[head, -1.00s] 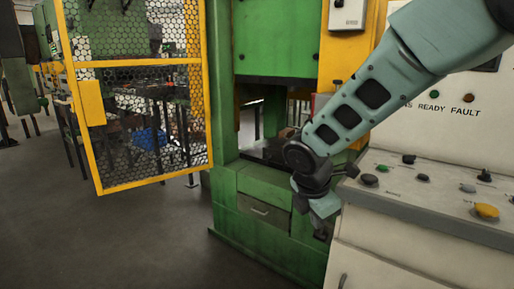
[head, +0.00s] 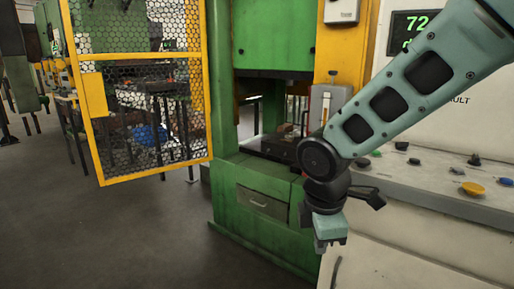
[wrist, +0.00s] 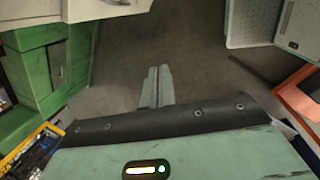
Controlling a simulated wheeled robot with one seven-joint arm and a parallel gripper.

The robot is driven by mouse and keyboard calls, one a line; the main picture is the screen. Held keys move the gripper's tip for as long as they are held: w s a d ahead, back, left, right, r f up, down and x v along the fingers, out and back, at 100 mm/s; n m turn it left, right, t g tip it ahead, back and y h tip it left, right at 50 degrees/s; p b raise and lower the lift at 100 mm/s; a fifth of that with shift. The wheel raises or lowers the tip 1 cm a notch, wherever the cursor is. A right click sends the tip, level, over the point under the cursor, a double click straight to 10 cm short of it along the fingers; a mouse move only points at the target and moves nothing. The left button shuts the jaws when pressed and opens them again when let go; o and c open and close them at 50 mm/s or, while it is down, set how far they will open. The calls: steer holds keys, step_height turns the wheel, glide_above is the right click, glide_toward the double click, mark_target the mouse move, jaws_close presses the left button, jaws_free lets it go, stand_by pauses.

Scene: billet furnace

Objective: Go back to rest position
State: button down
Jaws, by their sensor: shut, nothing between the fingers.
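My gripper (head: 328,243) hangs pointing down at the end of my arm, in front of the control cabinet's left edge and the green press. In the wrist view its two fingers (wrist: 157,87) lie side by side, shut and empty, over bare grey floor. In the head view my arm crosses from the upper right and covers part of the control cabinet.
The green press (head: 262,200) stands behind my gripper. A yellow mesh gate (head: 150,177) stands open at left. The control panel (head: 440,188) with buttons and a yellow knob (head: 473,188) is at right. The floor (head: 110,235) at left is clear.

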steer(key=s+d+f+m+g+y+b, duration=0.1)
steer(key=s+f+m+b, duration=0.35)
steer(key=s, duration=0.55)
steer(key=s+d+f+m+g+y+b, duration=0.1)
steer(key=s+f+m+b, duration=0.2)
steer(key=s+m, duration=0.5)
step_height(320, 180, up, 22)
steer(key=s+n+p, duration=0.1)
steer(key=s+p, duration=0.1)
steer(key=p, duration=2)
steer(key=shift+n, duration=0.35)
steer(key=shift+a+f, duration=0.1)
steer(key=shift+a, duration=0.05)
